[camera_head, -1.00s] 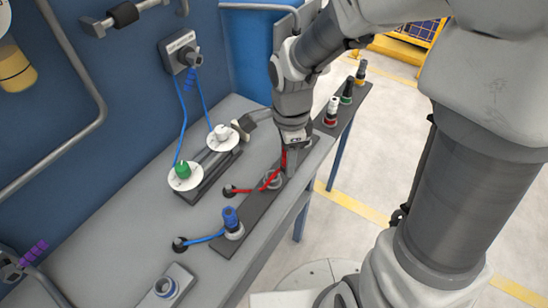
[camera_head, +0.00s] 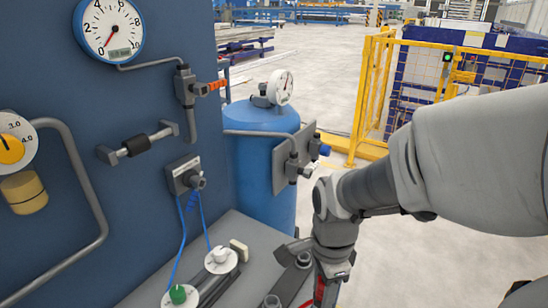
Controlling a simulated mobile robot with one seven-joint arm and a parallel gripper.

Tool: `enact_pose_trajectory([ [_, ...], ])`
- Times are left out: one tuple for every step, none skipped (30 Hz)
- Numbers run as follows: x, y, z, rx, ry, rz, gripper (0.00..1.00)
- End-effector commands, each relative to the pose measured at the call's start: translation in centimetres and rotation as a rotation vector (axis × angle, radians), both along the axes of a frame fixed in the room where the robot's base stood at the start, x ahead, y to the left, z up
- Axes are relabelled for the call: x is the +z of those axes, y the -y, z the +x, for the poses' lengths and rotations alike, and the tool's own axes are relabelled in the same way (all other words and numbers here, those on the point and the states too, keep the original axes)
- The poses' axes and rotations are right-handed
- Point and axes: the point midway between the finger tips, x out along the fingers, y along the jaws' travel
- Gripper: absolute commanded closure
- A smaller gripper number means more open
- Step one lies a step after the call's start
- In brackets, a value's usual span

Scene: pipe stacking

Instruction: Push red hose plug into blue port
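My gripper (camera_head: 328,292) points down at the bottom edge of the head view, and its fingertips are partly cut off. A red piece, the red hose plug (camera_head: 320,289), shows between the fingers and appears held. The rest of the red hose is out of view. A small fitting with a blue end (camera_head: 325,150) sits on a grey plate (camera_head: 287,170) by the blue tank, above my gripper in the picture. I cannot tell whether it is the blue port.
A dark blue panel (camera_head: 150,90) with gauges and pipes stands at left. A blue tank (camera_head: 262,185) stands behind the bench. A yellow fence (camera_head: 362,95) is at back right.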

Motion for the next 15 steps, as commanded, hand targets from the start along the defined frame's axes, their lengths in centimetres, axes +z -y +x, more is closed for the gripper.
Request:
enact_pose_trajectory([
  [0.1, 0.0, 0.0, 0.0, 0.001, 0.0, 1.0],
  [0.2, 0.0, 0.0, 0.0, 0.001, 0.0, 1.0],
  [0.4, 0.0, 0.0, 0.0, 0.001, 0.0, 1.0],
  [0.6, 0.0, 0.0, 0.0, 0.001, 0.0, 1.0],
  [0.8, 0.0, 0.0, 0.0, 0.001, 0.0, 1.0],
  [1.1, 0.0, 0.0, 0.0, 0.001, 0.0, 1.0],
  [1.4, 0.0, 0.0, 0.0, 0.001, 0.0, 1.0],
  [1.6, 0.0, 0.0, 0.0, 0.001, 0.0, 1.0],
  [2.0, 0.0, 0.0, 0.0, 0.001, 0.0, 1.0],
  [2.2, 0.0, 0.0, 0.0, 0.002, 0.0, 1.0],
  [2.5, 0.0, 0.0, 0.0, 0.002, 0.0, 1.0],
  [2.8, 0.0, 0.1, 0.0, 0.002, 0.0, 1.0],
  [3.1, 0.0, 0.1, 0.0, 0.002, 0.0, 1.0],
  [3.3, 0.0, 0.1, 0.0, 0.002, 0.0, 1.0],
  [3.6, 0.0, 0.1, 0.0, 0.002, 0.0, 1.0],
])
